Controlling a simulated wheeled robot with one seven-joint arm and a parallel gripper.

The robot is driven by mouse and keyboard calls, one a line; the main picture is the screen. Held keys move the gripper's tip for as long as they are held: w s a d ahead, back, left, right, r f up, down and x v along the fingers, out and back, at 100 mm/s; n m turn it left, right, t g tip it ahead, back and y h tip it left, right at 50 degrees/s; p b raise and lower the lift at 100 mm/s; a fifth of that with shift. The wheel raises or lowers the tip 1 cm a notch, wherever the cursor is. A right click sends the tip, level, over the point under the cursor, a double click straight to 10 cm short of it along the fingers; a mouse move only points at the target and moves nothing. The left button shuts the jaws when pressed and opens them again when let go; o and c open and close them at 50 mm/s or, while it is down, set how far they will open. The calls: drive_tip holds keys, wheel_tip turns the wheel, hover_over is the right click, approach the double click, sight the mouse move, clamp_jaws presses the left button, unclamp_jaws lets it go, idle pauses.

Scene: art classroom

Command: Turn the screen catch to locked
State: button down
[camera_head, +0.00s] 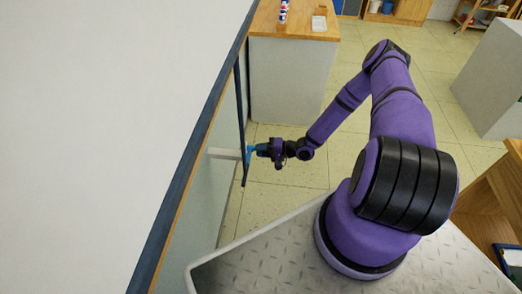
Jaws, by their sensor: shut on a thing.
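My gripper (256,151) is at the left end of my purple arm, near the middle of the head view. It is shut on a small part at the edge of a thin dark blue upright frame, which I take to be the screen catch; my fingers hide most of it. The screen (90,110) is the large white panel filling the left, with a dark blue and wooden edge. A pale bar (224,153) reaches from behind the screen's edge to the gripper. I cannot tell how the catch is turned.
A grey counter with a wooden top (325,22) stands behind, with small items and a white tray (319,23) on it. A grey block (493,80) and a wooden shelf (490,215) stand at the right. Tiled floor (290,190) lies open below my arm.

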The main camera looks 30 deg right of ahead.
drive_tip(key=shift+s+f, duration=0.15)
drive_tip(key=shift+f, duration=0.05)
idle(0.4)
drive_tip(key=c, duration=1.2)
unclamp_jaws()
drive_tip(key=shift+o, duration=0.6)
drive_tip(key=shift+r, duration=0.1)
drive_tip(key=shift+d, duration=0.1)
drive_tip(key=v, duration=1)
drive_tip(key=shift+s+d, duration=0.2)
drive_tip(key=shift+r, duration=0.1)
